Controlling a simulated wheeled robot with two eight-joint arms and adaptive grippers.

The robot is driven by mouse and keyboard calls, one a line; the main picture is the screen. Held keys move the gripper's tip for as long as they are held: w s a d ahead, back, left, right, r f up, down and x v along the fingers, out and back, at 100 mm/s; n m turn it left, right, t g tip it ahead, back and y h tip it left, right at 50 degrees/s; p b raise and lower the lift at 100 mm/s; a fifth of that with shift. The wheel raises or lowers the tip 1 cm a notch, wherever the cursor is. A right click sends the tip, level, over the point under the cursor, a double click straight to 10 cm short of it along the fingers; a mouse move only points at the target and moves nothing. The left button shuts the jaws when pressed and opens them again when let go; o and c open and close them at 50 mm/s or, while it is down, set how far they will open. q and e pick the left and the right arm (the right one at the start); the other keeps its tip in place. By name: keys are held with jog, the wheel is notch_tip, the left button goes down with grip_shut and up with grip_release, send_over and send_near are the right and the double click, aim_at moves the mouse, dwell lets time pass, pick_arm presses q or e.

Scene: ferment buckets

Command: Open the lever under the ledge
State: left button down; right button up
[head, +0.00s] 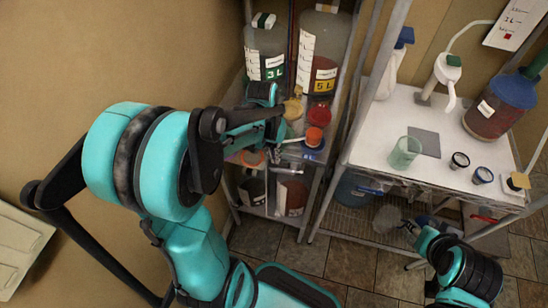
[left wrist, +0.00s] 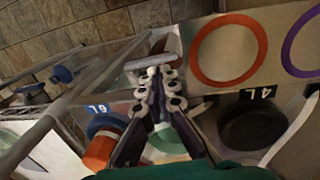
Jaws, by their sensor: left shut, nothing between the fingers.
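My left gripper (head: 283,116) reaches over the left shelf rack in the head view. In the left wrist view its fingers (left wrist: 158,76) are shut, with nothing seen between them. A pale grey bar (left wrist: 140,62) lies just beyond the fingertips; I cannot tell whether they touch or whether this bar is the lever. In the head view a thin pale piece (head: 292,141) shows beside an orange cap (head: 314,137), below the gripper. The underside of the ledge is hidden. My right gripper (head: 410,228) is low at the right, small and dark.
Jugs marked 3 L (head: 265,50) and 5 L (head: 322,60) stand behind the left gripper, with a red cap (head: 320,113) nearby. A white table (head: 375,165) at the right bears a green cup (head: 405,152) and a large bottle (head: 497,105). Metal posts stand between rack and table.

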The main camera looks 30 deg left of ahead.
pick_arm(q)
notch_tip(320, 180, up, 11)
jog(key=a+p, duration=0.2)
jog(key=p, duration=0.1)
jog(key=shift+s+p, duration=0.3)
jog(key=shift+p, duration=0.05)
